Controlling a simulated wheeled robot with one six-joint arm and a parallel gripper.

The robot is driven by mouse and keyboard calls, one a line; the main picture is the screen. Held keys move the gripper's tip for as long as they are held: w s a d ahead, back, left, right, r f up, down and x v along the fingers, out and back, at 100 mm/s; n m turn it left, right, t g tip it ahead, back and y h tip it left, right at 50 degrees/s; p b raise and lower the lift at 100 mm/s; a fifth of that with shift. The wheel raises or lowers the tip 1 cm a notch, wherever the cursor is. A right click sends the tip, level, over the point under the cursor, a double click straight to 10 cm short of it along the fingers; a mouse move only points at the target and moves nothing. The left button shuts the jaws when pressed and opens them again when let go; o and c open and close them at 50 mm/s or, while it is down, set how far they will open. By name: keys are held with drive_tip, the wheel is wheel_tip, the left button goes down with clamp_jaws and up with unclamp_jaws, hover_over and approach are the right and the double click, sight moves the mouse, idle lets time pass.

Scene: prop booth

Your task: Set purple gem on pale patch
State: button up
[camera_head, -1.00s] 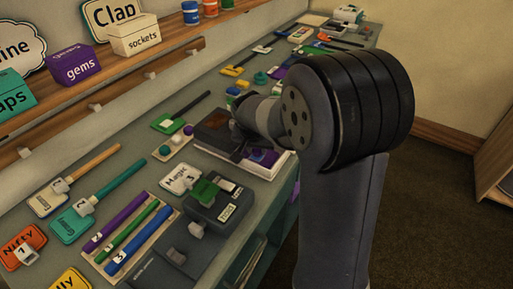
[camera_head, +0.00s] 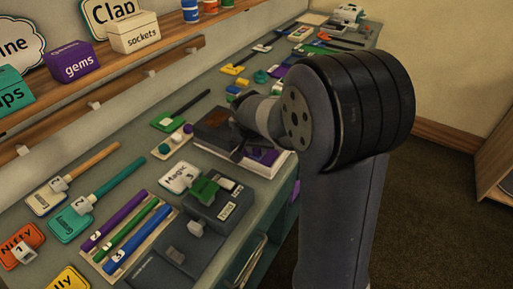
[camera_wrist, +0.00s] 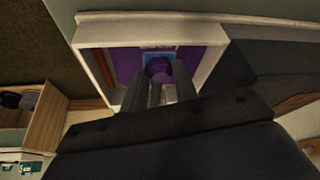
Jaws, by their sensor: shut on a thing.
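A purple gem (camera_wrist: 158,68) sits between the fingertips of my gripper (camera_wrist: 160,75) in the wrist view, and the fingers are shut on it. Below it is a shallow white-rimmed tray (camera_wrist: 220,45) with a purple floor (camera_wrist: 125,65). A small blue area (camera_wrist: 158,56) and a pale strip show by the gem; the fingers hide the rest, and I cannot tell whether the gem touches the floor. In the head view the white tray (camera_head: 275,172) is partly behind my wrist, and the gem is hidden there.
A dark box with a brown top (camera_head: 212,125) stands close left of the tray.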

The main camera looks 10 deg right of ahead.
drive_tip(key=shift+f, duration=0.1)
idle(0.4)
idle(0.3)
drive_tip(key=o, duration=1)
drive_tip(key=shift+o, duration=0.8)
drive_tip(key=shift+r+p, duration=2.65)
drive_tip(key=shift+r, duration=1.4)
drive_tip(key=shift+f, duration=0.1)
